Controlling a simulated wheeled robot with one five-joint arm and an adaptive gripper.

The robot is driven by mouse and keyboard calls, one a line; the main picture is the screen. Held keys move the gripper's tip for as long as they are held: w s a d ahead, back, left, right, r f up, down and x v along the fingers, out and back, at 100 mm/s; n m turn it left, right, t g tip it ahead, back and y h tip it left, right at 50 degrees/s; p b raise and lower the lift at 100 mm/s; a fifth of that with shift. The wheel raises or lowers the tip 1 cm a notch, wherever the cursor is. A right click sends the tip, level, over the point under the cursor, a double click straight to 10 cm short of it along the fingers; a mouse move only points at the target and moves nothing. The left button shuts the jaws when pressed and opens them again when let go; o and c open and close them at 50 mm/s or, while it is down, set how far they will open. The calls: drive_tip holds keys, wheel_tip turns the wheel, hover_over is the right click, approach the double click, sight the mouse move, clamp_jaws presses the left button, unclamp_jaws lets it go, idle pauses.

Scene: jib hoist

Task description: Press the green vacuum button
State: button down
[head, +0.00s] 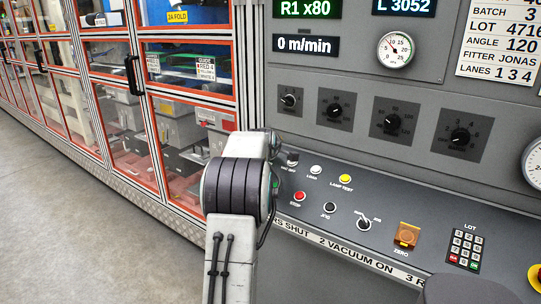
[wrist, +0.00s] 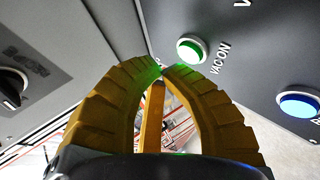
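The green vacuum button (wrist: 192,49) is a lit green cap in a white ring, labelled VAC ON, on the grey panel in the wrist view. My gripper (wrist: 162,70) has two ribbed yellow fingers that curve in and meet at their tips, with nothing seen between the tips. The tips are just below and left of the button in the picture, and green light falls on them. A gap to the button seems to show, but its depth is hard to judge. In the head view my arm covers that part of the panel, hiding the green button and my gripper.
A blue button (wrist: 299,104) sits right of the green one in the wrist view, and a black dial (wrist: 12,85) at left. The head view shows a red stop button (head: 299,196), a toggle switch (head: 363,224), an orange ZERO cover (head: 407,235) and a keypad (head: 466,248).

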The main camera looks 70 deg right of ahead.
drive_tip(key=shift+w+a+r+p, duration=0.15)
drive_tip(key=shift+a+r, duration=0.15)
drive_tip(key=shift+r, duration=0.45)
drive_tip(key=shift+a+r+p, duration=0.2)
drive_tip(key=shift+a+r, duration=0.15)
drive_tip(key=shift+r, duration=0.45)
drive_tip(key=shift+w+a+r+p, duration=0.15)
drive_tip(key=shift+a+r, duration=0.15)
drive_tip(key=shift+r, duration=0.45)
